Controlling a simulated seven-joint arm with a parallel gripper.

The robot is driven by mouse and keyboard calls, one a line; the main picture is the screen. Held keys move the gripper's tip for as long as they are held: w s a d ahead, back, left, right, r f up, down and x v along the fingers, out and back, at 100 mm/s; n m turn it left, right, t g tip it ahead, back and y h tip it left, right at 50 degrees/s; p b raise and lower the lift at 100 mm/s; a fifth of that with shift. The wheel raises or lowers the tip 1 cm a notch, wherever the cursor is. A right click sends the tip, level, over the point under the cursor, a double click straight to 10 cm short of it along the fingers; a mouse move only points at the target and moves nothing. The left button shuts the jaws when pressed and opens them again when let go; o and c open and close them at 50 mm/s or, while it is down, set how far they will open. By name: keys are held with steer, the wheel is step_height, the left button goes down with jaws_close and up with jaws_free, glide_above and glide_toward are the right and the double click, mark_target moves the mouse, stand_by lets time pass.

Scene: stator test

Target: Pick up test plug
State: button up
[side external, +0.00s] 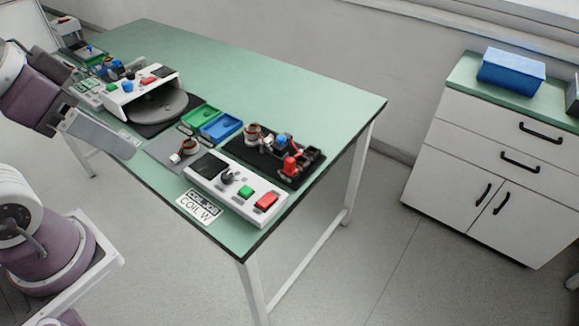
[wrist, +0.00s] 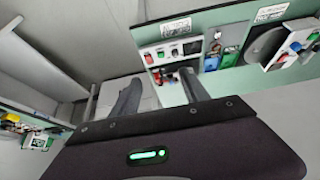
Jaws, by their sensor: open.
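I cannot single out the test plug for sure. A small white piece (side external: 176,158) lies beside a copper-coloured coil (side external: 188,146) on a grey mat at the near part of the green table. A black mat (side external: 240,150) to its right holds another coil (side external: 253,133) and small red, blue and black parts (side external: 290,160). My gripper (wrist: 161,78) is open and empty in the wrist view, its two dark fingers apart. In the side view my arm is at the upper left, away from the near stations.
A white control box (side external: 235,190) with green and red buttons stands at the table's near edge. Green (side external: 200,115) and blue (side external: 221,126) trays lie behind it. A white machine with a grey disc (side external: 160,105) stands further left. The table's back right is clear.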

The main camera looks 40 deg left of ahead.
steer(key=shift+c, duration=0.7)
